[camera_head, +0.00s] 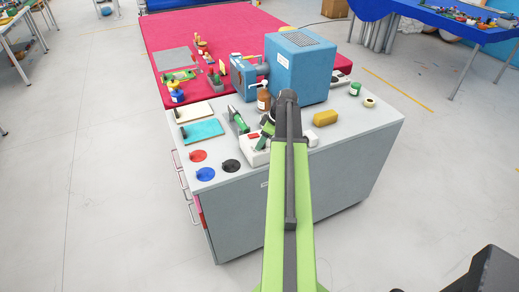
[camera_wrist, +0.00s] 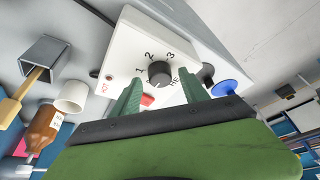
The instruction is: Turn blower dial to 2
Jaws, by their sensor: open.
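The dial (camera_wrist: 159,72) is a dark round knob on a white control box (camera_wrist: 125,45) with the numbers 1, 2 and 3 around it. Its pointer setting is too small to tell. Red lettering is at the box's left. My gripper (camera_wrist: 161,84) is open, its two green fingers apart on either side of the dial's near edge in the wrist view. I cannot tell whether they touch the dial. In the head view, the white box (camera_head: 254,157) sits on the grey cabinet top, and my arm hides the dial and most of the gripper.
A blue machine (camera_head: 300,68) stands behind the box on the cabinet (camera_head: 350,140). A brown bottle (camera_head: 263,100) is close by. A yellow block (camera_head: 325,118) lies right. Red, black and blue discs (camera_head: 205,174) lie front left. A teal pad (camera_head: 202,131) is left.

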